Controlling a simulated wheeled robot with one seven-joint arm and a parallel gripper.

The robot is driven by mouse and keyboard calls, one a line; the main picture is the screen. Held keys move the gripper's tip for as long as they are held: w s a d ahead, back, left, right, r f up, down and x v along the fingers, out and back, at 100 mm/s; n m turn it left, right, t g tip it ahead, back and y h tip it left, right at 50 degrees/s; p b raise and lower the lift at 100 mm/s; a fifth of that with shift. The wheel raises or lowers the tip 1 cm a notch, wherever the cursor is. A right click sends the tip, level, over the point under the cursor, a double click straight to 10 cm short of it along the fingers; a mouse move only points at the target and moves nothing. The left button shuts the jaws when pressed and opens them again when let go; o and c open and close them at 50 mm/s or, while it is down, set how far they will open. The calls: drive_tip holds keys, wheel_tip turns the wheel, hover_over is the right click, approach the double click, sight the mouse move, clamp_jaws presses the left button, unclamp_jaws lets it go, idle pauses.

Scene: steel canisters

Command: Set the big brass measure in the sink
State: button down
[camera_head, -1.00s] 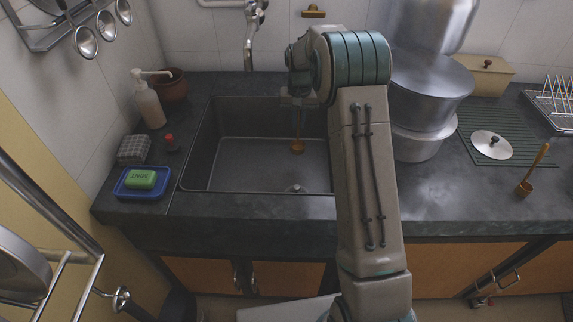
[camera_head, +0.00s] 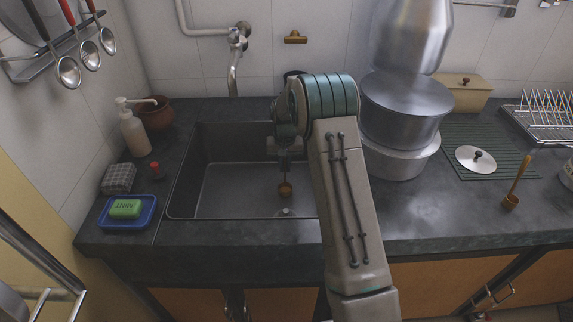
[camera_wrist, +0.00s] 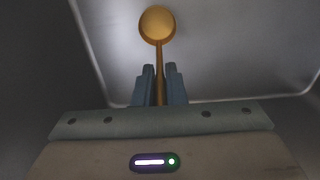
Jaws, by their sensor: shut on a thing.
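A brass measure (camera_head: 285,190) hangs cup-down from my gripper (camera_head: 284,160) inside the dark sink (camera_head: 235,190), over the sink floor near the drain. In the wrist view my gripper (camera_wrist: 160,75) is shut on the measure's long thin handle, and the round brass cup (camera_wrist: 157,24) shows beyond the fingertips. I cannot tell whether the cup touches the sink floor. A second brass measure (camera_head: 511,201) with an upright, leaning handle stands on the counter at the right. My arm hides the sink's right side.
Big steel pots (camera_head: 403,110) are stacked right of my arm. A steel lid (camera_head: 475,159) lies on a green mat (camera_head: 460,136). The tap (camera_head: 233,75) hangs behind the sink. A blue soap dish (camera_head: 143,215), a soap bottle (camera_head: 134,132) and a clay pot (camera_head: 157,113) stand at the left.

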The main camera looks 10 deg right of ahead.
drive_tip(key=c, duration=1.5)
unclamp_jaws()
wheel_tip(320, 180, up, 12)
drive_tip(key=p, duration=0.1)
drive_tip(key=s+r, duration=0.6)
drive_tip(key=s, duration=0.1)
drive_tip(key=s+r, duration=0.1)
drive_tip(key=s, duration=0.8)
drive_tip(key=s+a+r+n+t, duration=0.1)
drive_tip(key=s, duration=0.9)
drive_tip(key=s+r+n+t, duration=0.1)
drive_tip(key=s, duration=0.9)
drive_tip(key=shift+s+a+r, duration=0.1)
drive_tip(key=shift+s+a, duration=0.05)
drive_tip(key=shift+s, duration=0.05)
